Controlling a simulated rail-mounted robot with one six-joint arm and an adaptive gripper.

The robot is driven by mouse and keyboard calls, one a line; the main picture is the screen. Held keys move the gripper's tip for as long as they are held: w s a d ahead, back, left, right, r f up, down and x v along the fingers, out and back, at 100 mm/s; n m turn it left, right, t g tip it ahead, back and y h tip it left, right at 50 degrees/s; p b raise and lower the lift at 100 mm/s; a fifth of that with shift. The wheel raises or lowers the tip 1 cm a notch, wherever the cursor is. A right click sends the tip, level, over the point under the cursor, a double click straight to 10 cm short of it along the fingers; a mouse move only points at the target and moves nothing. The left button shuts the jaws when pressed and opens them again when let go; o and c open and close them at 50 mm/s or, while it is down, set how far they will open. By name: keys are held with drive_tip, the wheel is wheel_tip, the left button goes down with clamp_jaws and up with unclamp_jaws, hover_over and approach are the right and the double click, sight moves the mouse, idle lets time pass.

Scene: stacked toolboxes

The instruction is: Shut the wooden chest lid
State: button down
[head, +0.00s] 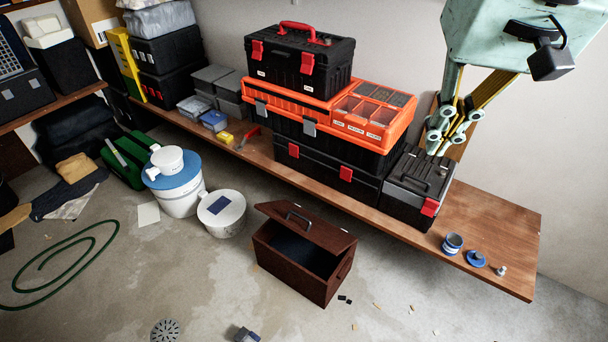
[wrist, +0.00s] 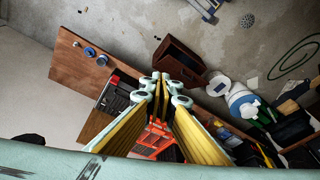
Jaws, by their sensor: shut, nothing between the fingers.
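The dark brown wooden chest (head: 290,279) stands on the concrete floor in front of the bench. Its lid (head: 318,232), with a metal handle on it, is raised, and the dark inside shows below it. In the wrist view the chest (wrist: 168,50) is beyond the fingertips, with its dark opening visible. My gripper (head: 438,138) is at the upper right of the head view, well above the bench and apart from the chest. The gripper also shows in the wrist view (wrist: 165,84), its fingertips together with nothing held.
The wooden bench (head: 505,240) runs along the wall behind the chest, bearing stacked black and orange toolboxes (head: 345,110). A white bucket (head: 221,211) stands left of the chest. A green hose (head: 60,262) lies farther left. The floor right of the chest is mostly clear.

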drive_tip(key=w+a+f+m+g+p, duration=0.1)
drive_tip(key=w+a+f, duration=0.3)
drive_tip(key=w, duration=0.7)
drive_tip(key=w+a+f+m, duration=0.1)
drive_tip(key=w+a+f, duration=0.1)
drive_tip(key=w+f, duration=0.7)
drive_tip(key=w+a+f+m+g+p, duration=0.1)
drive_tip(key=w+a+f, duration=0.2)
drive_tip(key=w, duration=1)
drive_tip(key=w+a+f+m, duration=0.1)
drive_tip(key=w+a+f, duration=0.3)
drive_tip(key=f, duration=0.9)
drive_tip(key=w+a+f+g, duration=0.1)
drive_tip(key=w+a+f, duration=0.2)
drive_tip(key=f, duration=1.1)
drive_tip(key=w+a+f+m+g+p, duration=0.1)
drive_tip(key=w+a+f, duration=0.3)
drive_tip(key=f, duration=0.9)
drive_tip(key=w, duration=0.3)
drive_tip(key=shift+a+f+m, duration=0.2)
drive_tip(key=shift+a+m, duration=0.1)
drive_tip(key=shift+a, duration=0.05)
drive_tip(key=shift+f, duration=0.15)
